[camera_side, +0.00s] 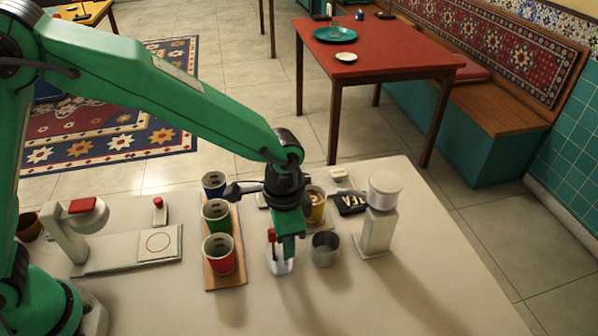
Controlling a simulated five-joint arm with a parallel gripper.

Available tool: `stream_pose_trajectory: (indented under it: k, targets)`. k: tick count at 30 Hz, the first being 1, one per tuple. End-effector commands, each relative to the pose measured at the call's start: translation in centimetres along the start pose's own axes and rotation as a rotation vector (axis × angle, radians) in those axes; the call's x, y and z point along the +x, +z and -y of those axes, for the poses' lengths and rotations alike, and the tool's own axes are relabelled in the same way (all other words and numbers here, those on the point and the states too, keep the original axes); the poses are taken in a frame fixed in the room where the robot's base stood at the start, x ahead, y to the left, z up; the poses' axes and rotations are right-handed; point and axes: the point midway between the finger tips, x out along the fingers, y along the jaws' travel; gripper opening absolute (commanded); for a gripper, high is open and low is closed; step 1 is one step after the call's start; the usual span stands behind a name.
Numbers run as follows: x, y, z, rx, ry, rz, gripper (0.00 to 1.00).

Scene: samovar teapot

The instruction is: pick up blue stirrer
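My gripper (285,246) points down over a small pale cup (281,267) at the middle of the white counter. Its fingers are at or just above the cup's mouth, and I cannot tell whether they are open or shut. A red-topped stick (271,237) stands up from the cup, just left of the fingers. I cannot make out a blue stirrer; the gripper hides part of the cup's opening.
Left of the gripper, a wooden board (226,283) carries a red cup (219,255), a green cup (216,216) and a blue cup (214,184). A metal cup (325,249) and a white grinder-like device (378,225) stand close on the right. An orange cup (316,210) is behind. The front counter is clear.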

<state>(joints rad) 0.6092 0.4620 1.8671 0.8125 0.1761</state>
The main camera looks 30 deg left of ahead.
Motion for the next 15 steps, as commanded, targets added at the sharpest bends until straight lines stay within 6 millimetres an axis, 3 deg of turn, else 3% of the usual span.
stream_pose_trajectory:
  k: [4,15]
  targets:
    - [1.01,0.05,0.0,0.0,0.0,0.002,0.37]
    - [1.09,0.02,0.01,0.0,0.0,0.0,0.37]
